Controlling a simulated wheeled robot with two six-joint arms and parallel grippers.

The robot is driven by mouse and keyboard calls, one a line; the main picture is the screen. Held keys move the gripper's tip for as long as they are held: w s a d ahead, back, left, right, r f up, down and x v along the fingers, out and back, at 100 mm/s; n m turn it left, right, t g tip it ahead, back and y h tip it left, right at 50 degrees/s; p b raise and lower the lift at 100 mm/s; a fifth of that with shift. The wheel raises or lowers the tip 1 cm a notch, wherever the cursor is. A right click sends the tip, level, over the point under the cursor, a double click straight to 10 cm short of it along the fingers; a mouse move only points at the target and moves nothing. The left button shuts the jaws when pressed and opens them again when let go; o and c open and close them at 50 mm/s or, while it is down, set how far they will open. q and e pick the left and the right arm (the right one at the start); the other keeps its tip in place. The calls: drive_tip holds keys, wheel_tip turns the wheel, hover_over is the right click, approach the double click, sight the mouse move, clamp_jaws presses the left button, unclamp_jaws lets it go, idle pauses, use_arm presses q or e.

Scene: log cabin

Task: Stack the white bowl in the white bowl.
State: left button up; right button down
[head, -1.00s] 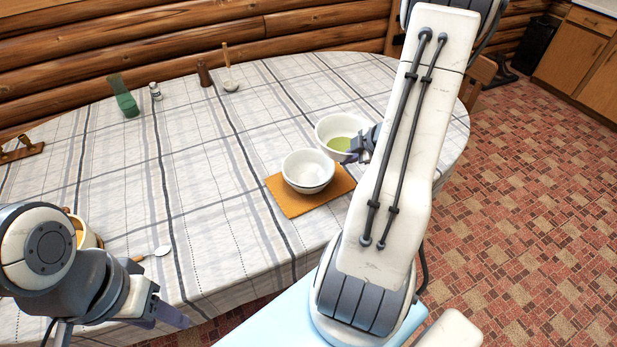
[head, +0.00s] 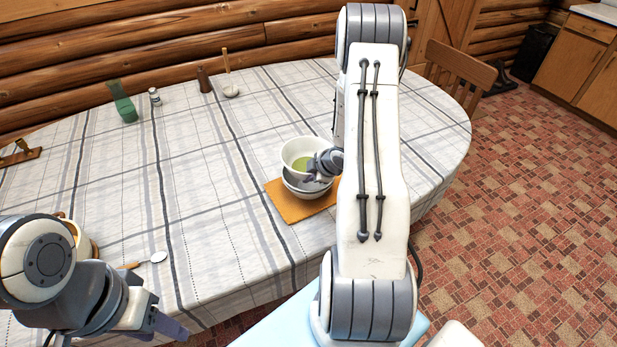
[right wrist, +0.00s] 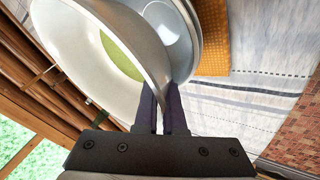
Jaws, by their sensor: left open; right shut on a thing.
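A white bowl with a green inner bottom (head: 297,147) is held by its rim in my right gripper (head: 322,168). It is over the other white bowl (head: 296,186), which stands on an orange mat. In the right wrist view the fingers (right wrist: 163,108) pinch the rim of the tilted held bowl (right wrist: 70,52), with the lower bowl (right wrist: 182,30) partly hidden behind it. I cannot tell whether the two bowls touch. My left gripper (head: 172,322) is open and empty near the table's front edge, away from the bowls.
The orange mat (head: 292,208) lies on the checked tablecloth. A spoon (head: 157,257) and a partly hidden bowl (head: 82,240) are by my left arm. A green object (head: 123,103), a small jar (head: 154,96) and a brown shaker (head: 204,80) stand far back. The table's middle is clear.

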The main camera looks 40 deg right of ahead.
drive_tip(key=shift+f, duration=0.15)
drive_tip(key=shift+f+b, duration=0.55)
drive_tip(key=c, duration=1)
unclamp_jaws()
